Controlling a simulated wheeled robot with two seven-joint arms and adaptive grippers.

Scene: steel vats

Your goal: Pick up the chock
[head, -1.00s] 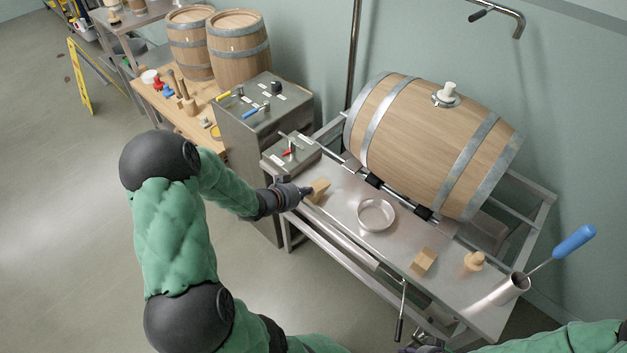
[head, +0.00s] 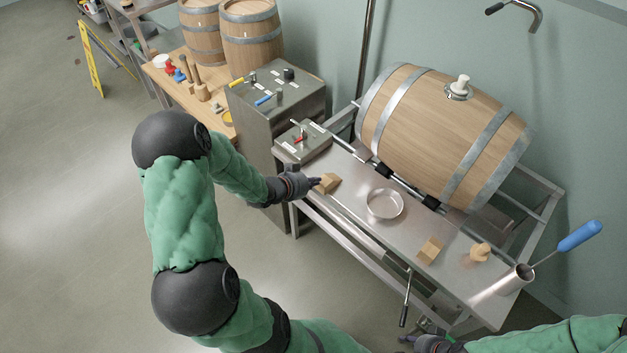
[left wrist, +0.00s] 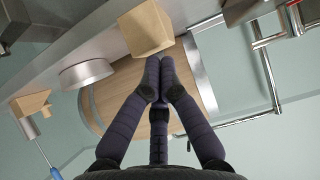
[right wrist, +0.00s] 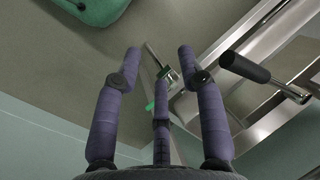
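A wooden chock (head: 328,184) sits on the steel bench top at its left end, in front of the barrel. It also shows large in the left wrist view (left wrist: 146,28). A second wooden chock (head: 431,250) lies farther right on the bench. My left gripper (head: 314,182) is at the near left side of the first chock. In the left wrist view its fingers (left wrist: 160,78) are drawn together, with the chock just beyond the tips; whether they touch it I cannot tell. My right gripper (right wrist: 158,55) is open and empty, low by the bench's front edge.
A barrel (head: 443,135) lies on the rack behind the bench. A round steel dish (head: 384,204), a wooden bung (head: 480,252) and a steel cup (head: 516,279) stand on the bench. A control cabinet (head: 275,120) stands left. A lever handle (right wrist: 245,66) is near my right gripper.

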